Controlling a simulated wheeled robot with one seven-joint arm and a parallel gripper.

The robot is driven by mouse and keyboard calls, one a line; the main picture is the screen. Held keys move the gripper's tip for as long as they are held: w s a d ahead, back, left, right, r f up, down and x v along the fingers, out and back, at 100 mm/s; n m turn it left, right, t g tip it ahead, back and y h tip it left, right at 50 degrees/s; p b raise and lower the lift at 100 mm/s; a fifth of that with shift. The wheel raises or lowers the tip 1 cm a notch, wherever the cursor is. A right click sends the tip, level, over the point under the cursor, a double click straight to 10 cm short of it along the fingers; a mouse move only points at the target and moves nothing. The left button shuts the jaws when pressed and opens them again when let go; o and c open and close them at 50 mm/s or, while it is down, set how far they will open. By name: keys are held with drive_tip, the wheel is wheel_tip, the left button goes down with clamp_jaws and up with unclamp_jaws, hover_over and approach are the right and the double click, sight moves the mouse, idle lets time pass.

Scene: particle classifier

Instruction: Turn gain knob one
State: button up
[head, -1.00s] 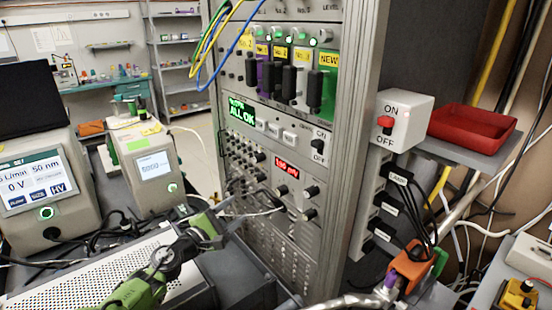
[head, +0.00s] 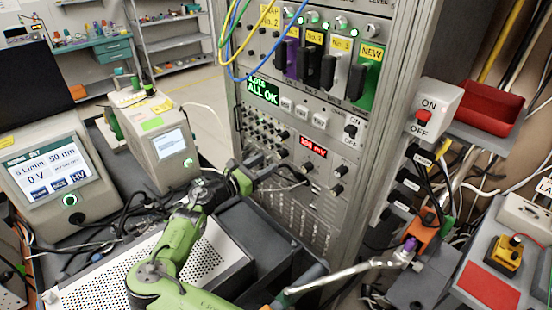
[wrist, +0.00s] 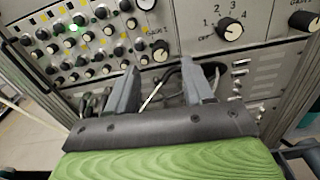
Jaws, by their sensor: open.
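The knobs of the grey rack panel are in both views. In the wrist view, a black knob at the upper right edge (wrist: 305,20) has a partly cut-off label that seems to start with "GAIN"; its number is not readable. A larger black knob (wrist: 230,30) with a numbered scale and OFF sits left of it. In the head view, black knobs (head: 341,170) stand right of the red display (head: 313,147); their labels are too small to read.
A grid of small knobs (wrist: 95,40) fills the panel's left. Loose cables (wrist: 150,95) hang behind the fingers. A perforated metal box (head: 90,270) lies under my arm. An ON/OFF switch box (head: 430,110) and a red tray (head: 488,105) are at the right.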

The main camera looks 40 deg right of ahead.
sight(279, 157)
drive_tip(key=d, duration=0.5)
drive_tip(key=shift+w+d, duration=0.15)
drive_tip(key=shift+w, duration=0.2)
drive_tip(key=shift+c, duration=0.3)
clamp_jaws()
